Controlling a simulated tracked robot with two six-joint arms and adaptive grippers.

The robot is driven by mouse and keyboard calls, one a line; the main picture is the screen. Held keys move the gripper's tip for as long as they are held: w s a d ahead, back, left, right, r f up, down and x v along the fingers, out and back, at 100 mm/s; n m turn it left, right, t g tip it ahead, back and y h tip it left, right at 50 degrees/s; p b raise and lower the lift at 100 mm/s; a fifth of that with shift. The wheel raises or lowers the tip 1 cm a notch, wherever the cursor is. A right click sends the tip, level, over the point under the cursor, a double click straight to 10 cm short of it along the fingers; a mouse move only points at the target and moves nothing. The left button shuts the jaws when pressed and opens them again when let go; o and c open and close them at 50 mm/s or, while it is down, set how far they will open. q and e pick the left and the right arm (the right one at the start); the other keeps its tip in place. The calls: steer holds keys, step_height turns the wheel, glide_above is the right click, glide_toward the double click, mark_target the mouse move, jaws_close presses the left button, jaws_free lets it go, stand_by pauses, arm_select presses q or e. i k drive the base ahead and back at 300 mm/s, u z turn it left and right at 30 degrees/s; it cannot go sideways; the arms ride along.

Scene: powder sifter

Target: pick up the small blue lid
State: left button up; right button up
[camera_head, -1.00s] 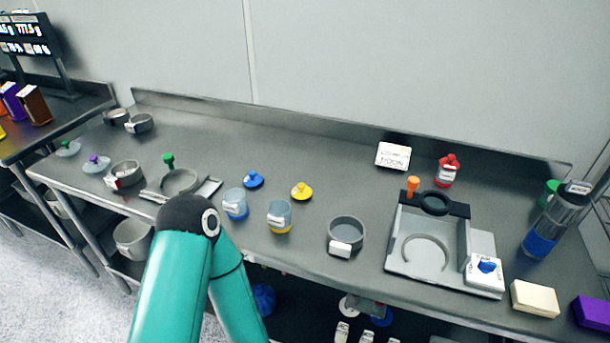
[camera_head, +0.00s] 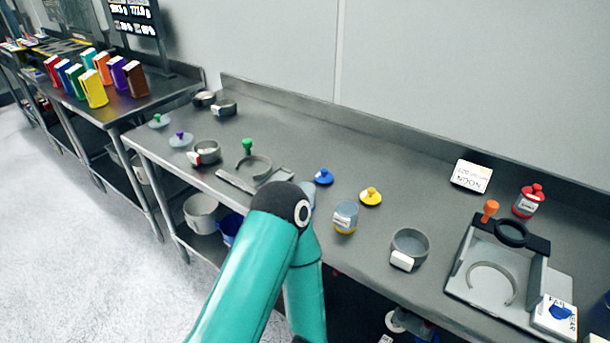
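The small blue lid (camera_head: 323,177) lies on the steel table, just behind my arm's dark elbow joint. A clear jar with blue contents (camera_head: 308,190) stands in front of it, mostly hidden behind my arm. A yellow lid (camera_head: 370,196) lies to the right of the blue lid. A jar with yellow contents (camera_head: 345,217) stands in front of the yellow lid. One teal arm of mine rises from the bottom middle, but its gripper is not visible. The other gripper is not in view either.
The steel table (camera_head: 420,180) holds several grey rings, including one (camera_head: 410,248) at right. A sifter stand (camera_head: 480,290) is at far right. A white sign (camera_head: 471,176) and red-topped bottle (camera_head: 529,200) are at the back. Another table with coloured boxes (camera_head: 95,88) is at left.

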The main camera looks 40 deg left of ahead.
mark_target(323, 177)
steer(key=u, duration=0.15)
steer(key=k, duration=1.3)
steer(key=u, duration=1.2)
steer(key=i, duration=1)
steer(key=z, duration=0.1)
